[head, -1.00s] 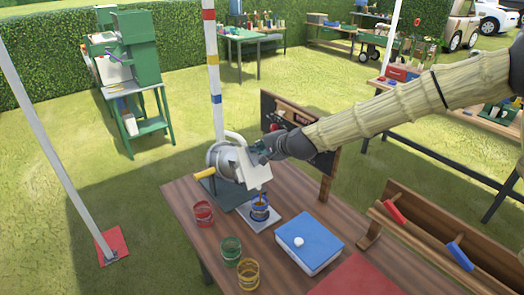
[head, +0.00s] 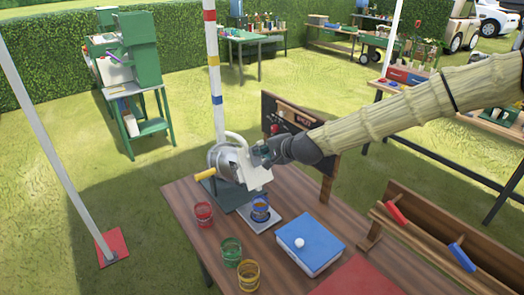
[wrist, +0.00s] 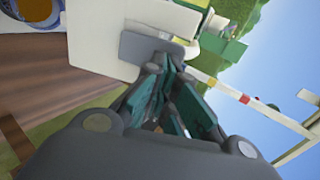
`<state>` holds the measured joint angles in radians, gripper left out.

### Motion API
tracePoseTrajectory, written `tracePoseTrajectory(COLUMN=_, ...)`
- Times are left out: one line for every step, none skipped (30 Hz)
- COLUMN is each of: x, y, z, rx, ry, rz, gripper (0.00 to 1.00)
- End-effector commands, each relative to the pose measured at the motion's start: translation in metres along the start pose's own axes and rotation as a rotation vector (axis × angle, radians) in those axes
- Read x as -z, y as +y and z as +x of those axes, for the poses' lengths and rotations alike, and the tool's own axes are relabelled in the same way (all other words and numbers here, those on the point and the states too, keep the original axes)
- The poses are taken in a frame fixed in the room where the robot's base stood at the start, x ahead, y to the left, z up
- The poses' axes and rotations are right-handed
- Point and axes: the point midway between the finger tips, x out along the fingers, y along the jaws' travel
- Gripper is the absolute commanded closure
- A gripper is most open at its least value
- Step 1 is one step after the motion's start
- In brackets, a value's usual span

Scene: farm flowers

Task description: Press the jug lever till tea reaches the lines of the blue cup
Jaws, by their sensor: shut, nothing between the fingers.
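The silver jug (head: 222,157) stands on a dark base at the back of the wooden table, with a pale block-like front part (head: 252,176). The blue cup (head: 260,212) stands upright on a light plate below it, with brown tea inside. The cup also shows cut off in the wrist view (wrist: 35,12); its lines cannot be read. My gripper (head: 259,154) is shut and empty at the upper right of the jug's front. In the wrist view, my fingertips (wrist: 165,70) are close to a grey tab (wrist: 152,48), apparently the lever; contact cannot be told.
A red cup (head: 204,214), a green cup (head: 231,251) and a yellow cup (head: 248,274) stand at the front left. A blue-topped box (head: 311,243) is to the right. A dark board (head: 300,135) stands behind my gripper.

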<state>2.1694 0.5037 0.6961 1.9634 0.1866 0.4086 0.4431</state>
Motion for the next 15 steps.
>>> tracePoseTrajectory(x=0.0, y=0.0, z=-0.001, rx=0.0, ry=0.0, rz=0.0, gripper=1.0)
tracePoseTrajectory(x=0.0, y=-0.001, z=-0.002, rx=0.0, ry=-0.001, rz=0.0, gripper=1.0)
tracePoseTrajectory(x=0.0, y=-0.001, z=-0.004, rx=0.0, ry=-0.001, rz=-0.001, gripper=1.0)
tracePoseTrajectory(x=-0.001, y=-0.001, z=-0.005, rx=0.0, ry=-0.002, rz=-0.001, gripper=1.0)
tracePoseTrajectory(x=0.0, y=-0.001, z=-0.008, rx=0.0, ry=-0.002, rz=-0.001, gripper=1.0)
tracePoseTrajectory(x=0.0, y=-0.002, z=-0.012, rx=0.001, ry=-0.002, rz=-0.001, gripper=1.0)
tracePoseTrajectory(x=0.0, y=-0.002, z=-0.015, rx=0.001, ry=-0.003, rz=-0.001, gripper=1.0)
tracePoseTrajectory(x=0.0, y=-0.002, z=-0.019, rx=0.001, ry=-0.003, rz=-0.002, gripper=1.0)
tracePoseTrajectory(x=0.001, y=-0.003, z=-0.025, rx=0.001, ry=-0.004, rz=-0.002, gripper=1.0)
tracePoseTrajectory(x=0.001, y=-0.003, z=-0.029, rx=0.001, ry=-0.005, rz=-0.003, gripper=1.0)
tracePoseTrajectory(x=0.001, y=-0.003, z=-0.033, rx=0.001, ry=-0.006, rz=-0.003, gripper=1.0)
tracePoseTrajectory(x=0.001, y=0.001, z=-0.036, rx=0.001, ry=-0.006, rz=-0.004, gripper=1.0)
tracePoseTrajectory(x=0.001, y=0.002, z=-0.04, rx=0.001, ry=-0.006, rz=-0.004, gripper=1.0)
tracePoseTrajectory(x=0.001, y=0.001, z=-0.043, rx=0.002, ry=-0.006, rz=-0.005, gripper=1.0)
tracePoseTrajectory(x=0.0, y=0.001, z=-0.047, rx=0.002, ry=-0.008, rz=-0.005, gripper=1.0)
